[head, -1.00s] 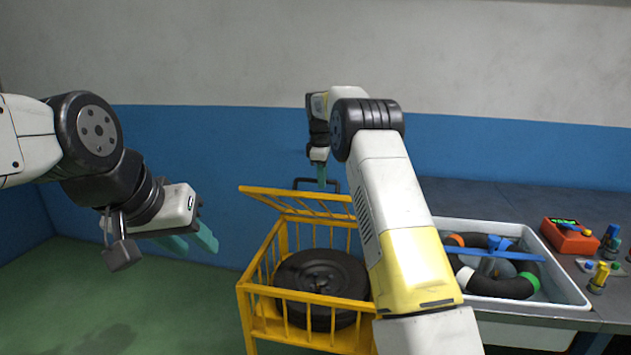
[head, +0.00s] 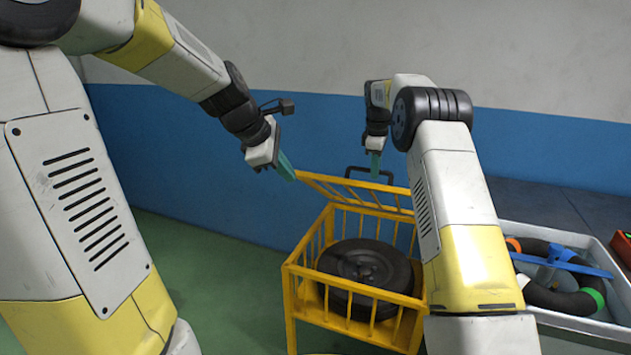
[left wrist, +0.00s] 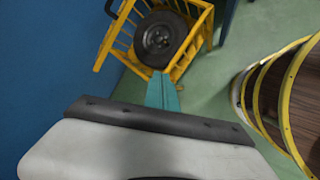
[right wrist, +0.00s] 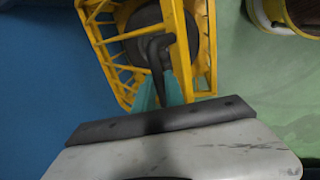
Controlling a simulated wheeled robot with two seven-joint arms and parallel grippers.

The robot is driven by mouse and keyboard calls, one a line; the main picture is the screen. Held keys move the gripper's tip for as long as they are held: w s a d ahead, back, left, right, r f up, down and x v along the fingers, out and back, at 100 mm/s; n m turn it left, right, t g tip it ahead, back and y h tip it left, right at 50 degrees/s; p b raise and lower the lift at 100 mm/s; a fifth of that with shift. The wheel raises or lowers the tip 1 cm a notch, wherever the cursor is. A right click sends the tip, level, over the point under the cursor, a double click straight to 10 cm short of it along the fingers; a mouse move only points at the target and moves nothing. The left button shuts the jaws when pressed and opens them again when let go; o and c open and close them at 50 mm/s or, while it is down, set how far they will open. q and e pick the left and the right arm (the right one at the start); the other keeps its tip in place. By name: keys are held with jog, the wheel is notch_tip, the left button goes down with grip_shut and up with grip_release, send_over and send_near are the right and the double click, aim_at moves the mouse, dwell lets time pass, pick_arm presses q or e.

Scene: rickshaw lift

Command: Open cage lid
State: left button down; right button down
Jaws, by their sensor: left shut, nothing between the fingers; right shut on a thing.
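The yellow barred cage (head: 292,268) stands left of the workbench, with a black wheel (head: 365,265) inside. Its barred lid (head: 335,181) is raised and tilted at the back side. The lid's black handle (head: 352,170) sticks up from the raised edge; it also shows in the right wrist view (right wrist: 158,48). My right gripper (head: 375,172) is shut on this handle, its teal fingers either side of it in the right wrist view. My left gripper (head: 290,176) is shut and empty, its tips close to the lid's left corner. I cannot tell whether they touch it.
A white tray (head: 510,232) with a dark ring and blue-handled item stands on the grey workbench (head: 560,205) at the right. A blue-and-grey wall is behind the cage. A brown round thing with yellow hoops (left wrist: 268,85) stands on the green floor in the left wrist view.

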jog(key=shift+d+f, duration=0.2)
jog(key=shift+d, duration=0.15)
pick_arm(q)
jog(key=w+d+f+n+y, duration=0.1)
jog(key=w+d+f+n, duration=0.1)
jog(key=w+f+n, duration=0.65)
jog(key=w+d+f+n+y, duration=0.1)
jog(key=w+d+f+n, duration=0.1)
jog(key=w+f+n, duration=0.9)
jog(key=w+r+m, duration=0.5)
jog(key=shift+d+r+t, duration=0.25)
jog(key=shift+r+t, duration=0.05)
jog(key=shift+r, duration=0.05)
